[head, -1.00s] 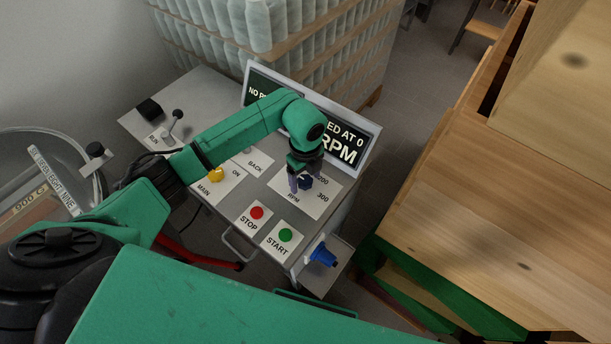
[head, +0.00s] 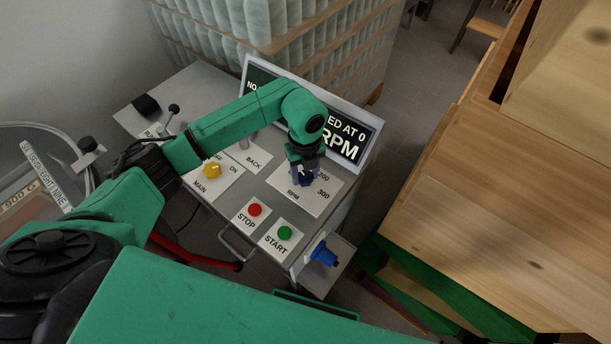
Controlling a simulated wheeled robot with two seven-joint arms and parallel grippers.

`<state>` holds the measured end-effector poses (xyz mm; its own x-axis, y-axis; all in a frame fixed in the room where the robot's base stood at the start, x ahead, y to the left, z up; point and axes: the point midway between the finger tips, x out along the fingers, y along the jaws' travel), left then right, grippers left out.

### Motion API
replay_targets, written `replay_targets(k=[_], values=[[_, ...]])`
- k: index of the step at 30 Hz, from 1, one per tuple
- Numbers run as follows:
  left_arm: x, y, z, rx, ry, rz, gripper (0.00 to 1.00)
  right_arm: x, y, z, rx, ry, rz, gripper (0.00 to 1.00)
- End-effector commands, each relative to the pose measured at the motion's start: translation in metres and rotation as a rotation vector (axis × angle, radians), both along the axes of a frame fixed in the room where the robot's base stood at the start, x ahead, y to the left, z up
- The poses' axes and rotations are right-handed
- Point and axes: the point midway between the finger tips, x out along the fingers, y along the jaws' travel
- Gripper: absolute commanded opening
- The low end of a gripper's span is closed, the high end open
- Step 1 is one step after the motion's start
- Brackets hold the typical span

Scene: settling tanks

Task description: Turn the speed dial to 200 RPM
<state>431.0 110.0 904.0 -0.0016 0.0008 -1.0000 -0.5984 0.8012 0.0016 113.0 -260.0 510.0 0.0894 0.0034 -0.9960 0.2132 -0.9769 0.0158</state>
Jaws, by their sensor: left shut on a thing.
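The speed dial (head: 306,179) is a small dark blue knob on a white plate (head: 316,204) marked RPM, with 200 and 300 readable at its right. My left gripper (head: 304,174) is over the plate, pointing down and shut on the dial. The fingers and wrist hide part of the dial and the rest of its scale, so its setting cannot be read. The display (head: 352,138) behind is partly covered by my left arm; "ED AT 0" and "RPM" show. My right gripper is not in view.
On the console, a red STOP button (head: 254,210), green START button (head: 285,233) and yellow MAIN knob (head: 211,170) are close by. A blue part (head: 323,254) sticks out at the front right. A wooden structure (head: 480,200) stands at the right.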

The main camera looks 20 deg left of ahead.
Motion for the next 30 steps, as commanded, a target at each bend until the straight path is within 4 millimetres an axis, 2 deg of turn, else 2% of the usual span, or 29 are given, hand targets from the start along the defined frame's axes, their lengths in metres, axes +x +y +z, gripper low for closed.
replay_targets(k=[1,30], values=[[0.002,0.000,-0.003,-0.001,-0.006,-0.041,0.00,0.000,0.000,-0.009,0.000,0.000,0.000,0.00],[0.002,0.002,-0.002,-0.001,-0.007,-0.962,0.00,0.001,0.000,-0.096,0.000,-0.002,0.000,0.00]])
